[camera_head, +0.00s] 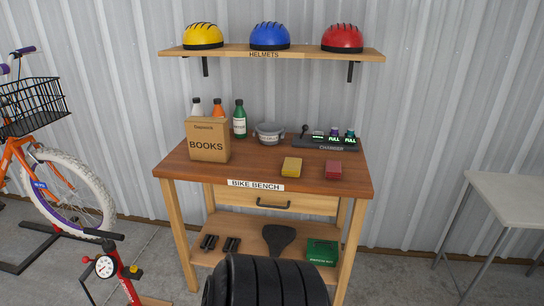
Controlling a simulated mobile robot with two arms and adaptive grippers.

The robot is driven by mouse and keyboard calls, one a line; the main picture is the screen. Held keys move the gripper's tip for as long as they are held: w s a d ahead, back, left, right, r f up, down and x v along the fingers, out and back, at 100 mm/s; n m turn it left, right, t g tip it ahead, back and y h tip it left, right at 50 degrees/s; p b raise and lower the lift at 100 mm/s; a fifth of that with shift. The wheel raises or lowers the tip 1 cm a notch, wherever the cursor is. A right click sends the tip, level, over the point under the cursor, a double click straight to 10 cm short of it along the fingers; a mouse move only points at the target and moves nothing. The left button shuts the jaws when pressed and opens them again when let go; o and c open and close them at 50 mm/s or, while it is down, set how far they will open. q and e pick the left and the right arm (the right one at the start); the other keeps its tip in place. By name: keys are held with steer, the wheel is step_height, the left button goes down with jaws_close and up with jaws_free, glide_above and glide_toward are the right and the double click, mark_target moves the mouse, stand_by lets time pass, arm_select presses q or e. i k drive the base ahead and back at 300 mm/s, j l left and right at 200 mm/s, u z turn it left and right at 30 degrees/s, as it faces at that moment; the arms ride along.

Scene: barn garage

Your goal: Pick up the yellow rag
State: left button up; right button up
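A small yellow folded block, which looks like the yellow rag (291,167), lies on the wooden top of the bike bench (235,177), near its front edge and right of centre. A similar dark red folded block (333,170) lies just to its right, with a gap between them. Neither of my grippers is in view, and nothing touches the yellow rag.
A books box (208,146), bottles (239,119), a grey bowl (268,134) and a charger (331,143) stand behind on the bench. A helmet shelf (320,54) hangs above. Black ribbed round objects (265,282) stand in front. A bicycle (60,190) is left, a pale table (510,197) right.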

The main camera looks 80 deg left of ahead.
mark_target(291, 167)
steer(key=u, duration=2.35)
